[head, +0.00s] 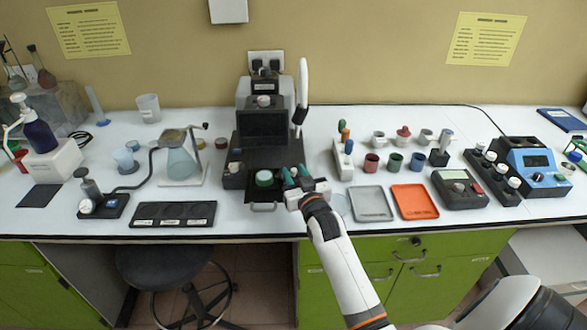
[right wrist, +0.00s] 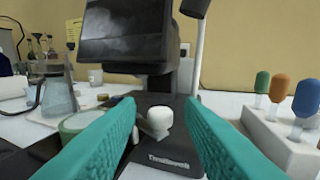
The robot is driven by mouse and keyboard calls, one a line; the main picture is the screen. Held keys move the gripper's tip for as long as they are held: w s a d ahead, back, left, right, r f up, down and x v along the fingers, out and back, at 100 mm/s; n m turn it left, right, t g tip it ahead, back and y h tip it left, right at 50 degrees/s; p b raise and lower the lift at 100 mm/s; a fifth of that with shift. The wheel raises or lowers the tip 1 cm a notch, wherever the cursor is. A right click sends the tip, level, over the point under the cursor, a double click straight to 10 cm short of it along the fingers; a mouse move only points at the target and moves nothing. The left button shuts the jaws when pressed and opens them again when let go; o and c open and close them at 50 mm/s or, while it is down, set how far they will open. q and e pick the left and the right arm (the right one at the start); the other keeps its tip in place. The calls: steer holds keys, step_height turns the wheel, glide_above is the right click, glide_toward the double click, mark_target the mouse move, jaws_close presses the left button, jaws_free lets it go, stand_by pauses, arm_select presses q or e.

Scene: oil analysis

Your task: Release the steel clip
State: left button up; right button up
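My right gripper (head: 297,174) reaches in over the front of the black instrument (head: 263,130). In the right wrist view its two teal fingers (right wrist: 163,135) are spread wide. A white round knob on a short grey arm (right wrist: 159,119) shows between them, beyond the fingertips, on the instrument's dark base (right wrist: 168,158); I see no contact. A green-topped round dish (head: 264,178) sits just left of the fingers, partly behind the left finger in the wrist view. I cannot pick out the steel clip for certain; the knobbed arm may belong to it. My left gripper is not in view.
A white rack with coloured-handled tools (head: 343,157) stands right of the instrument. A grey tray (head: 371,204) and an orange tray (head: 414,202) lie further right. A flask on a stand (head: 182,160) and a black slotted plate (head: 173,214) are to the left.

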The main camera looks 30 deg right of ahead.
steer(key=shift+x, duration=0.95)
steer(key=shift+c, duration=0.2)
jaws_close()
steer(key=shift+d+n+y, duration=0.2)
steer(key=shift+n+y, duration=0.3)
steer(key=shift+y, duration=0.2)
steer(key=shift+w+n+t+y, duration=0.15)
steer(key=shift+n+t+y, duration=0.2)
steer(key=shift+y, duration=0.35)
steer(key=shift+o, duration=0.2)
jaws_free()
